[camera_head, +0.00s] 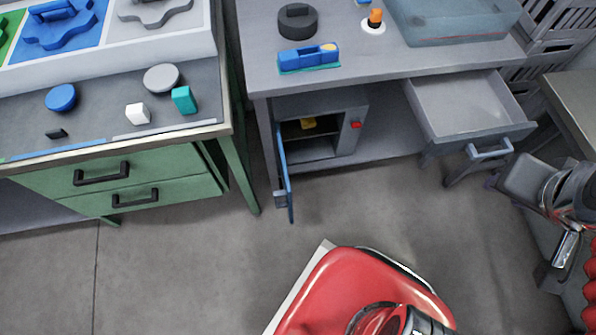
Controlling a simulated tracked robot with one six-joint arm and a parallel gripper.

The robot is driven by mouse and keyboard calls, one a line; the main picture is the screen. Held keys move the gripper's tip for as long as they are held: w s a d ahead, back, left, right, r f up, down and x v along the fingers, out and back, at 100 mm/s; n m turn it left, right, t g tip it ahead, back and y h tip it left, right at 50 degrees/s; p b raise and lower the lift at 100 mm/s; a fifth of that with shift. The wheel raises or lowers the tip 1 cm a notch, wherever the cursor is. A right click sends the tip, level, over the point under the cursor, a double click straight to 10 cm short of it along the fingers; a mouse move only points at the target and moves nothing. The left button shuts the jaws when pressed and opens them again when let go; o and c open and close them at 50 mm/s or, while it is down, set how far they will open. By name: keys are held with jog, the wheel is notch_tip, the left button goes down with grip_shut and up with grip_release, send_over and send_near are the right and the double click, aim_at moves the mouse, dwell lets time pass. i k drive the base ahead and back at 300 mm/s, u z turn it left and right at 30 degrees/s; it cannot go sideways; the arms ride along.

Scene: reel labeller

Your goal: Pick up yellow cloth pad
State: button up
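A small yellow thing (308,123), most likely the yellow cloth pad, lies on the shelf inside the open grey cabinet under the middle bench. Only a small part shows; the cabinet top and the dark interior hide the rest. What looks like the end of my arm, with my gripper (548,228), is at the right edge, cut off by the frame. It is well to the right of the cabinet and apart from the yellow thing. I cannot make out its fingers clearly, and no held object is visible.
The cabinet's blue door (286,172) stands open toward the floor. An open empty drawer (462,105) juts out right of the cabinet. A green drawer unit (130,185) stands at left. The grey floor (190,270) in front is clear.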

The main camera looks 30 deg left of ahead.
aim_at(307, 123)
jog(key=z, duration=0.3)
jog(key=k, duration=1.5)
jog(key=u, duration=1.2)
jog(key=i, duration=1)
jog(key=u, duration=0.05)
